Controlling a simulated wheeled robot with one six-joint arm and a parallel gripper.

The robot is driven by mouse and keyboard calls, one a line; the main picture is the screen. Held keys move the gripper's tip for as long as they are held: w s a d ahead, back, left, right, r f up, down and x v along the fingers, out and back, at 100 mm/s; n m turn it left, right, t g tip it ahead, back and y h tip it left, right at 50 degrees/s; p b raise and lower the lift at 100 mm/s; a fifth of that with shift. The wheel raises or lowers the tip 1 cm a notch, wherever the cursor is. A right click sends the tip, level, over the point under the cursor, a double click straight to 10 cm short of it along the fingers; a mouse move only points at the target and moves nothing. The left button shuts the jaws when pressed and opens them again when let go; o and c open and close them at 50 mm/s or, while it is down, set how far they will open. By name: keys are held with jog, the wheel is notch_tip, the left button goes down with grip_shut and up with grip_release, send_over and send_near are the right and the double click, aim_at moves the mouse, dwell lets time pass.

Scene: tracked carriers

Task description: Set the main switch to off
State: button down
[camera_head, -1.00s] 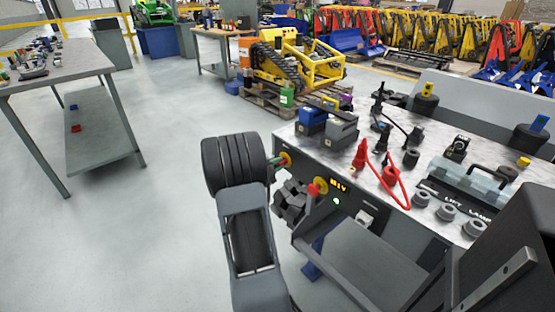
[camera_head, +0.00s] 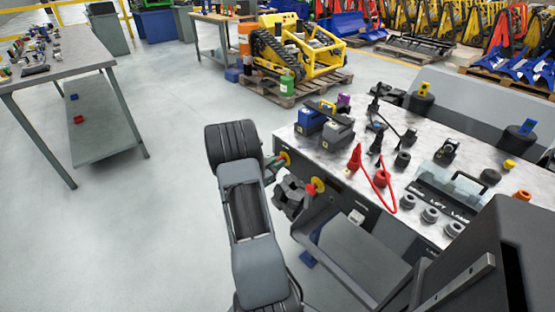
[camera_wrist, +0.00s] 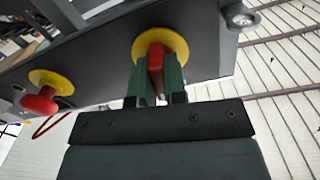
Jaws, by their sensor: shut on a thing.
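The main switch shows in the wrist view as a red handle (camera_wrist: 155,60) on a round yellow plate (camera_wrist: 160,38) on the dark front panel. My gripper (camera_wrist: 156,80) has its green fingers on either side of the handle and is shut on it. The handle lies upright in that picture. In the head view the yellow plate (camera_head: 285,158) shows at the bench's left front corner, with my gripper (camera_head: 275,162) against it; the handle is mostly hidden there.
A red mushroom button (camera_wrist: 40,101) on a yellow disc sits beside the switch; it also shows in the head view (camera_head: 318,185). The bench top (camera_head: 345,158) holds battery-like boxes, a red cable and several knobs. Open floor lies left, towards a grey table (camera_head: 70,60).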

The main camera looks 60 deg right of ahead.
jog(key=shift+n+p, duration=0.4)
jog(key=shift+n, duration=0.6)
jog(key=c, duration=1.2)
grip_release()
jog(key=shift+o, duration=0.2)
jog(key=p+v, duration=0.1)
jog(key=v, duration=1.3)
jog(key=shift+d, duration=0.1)
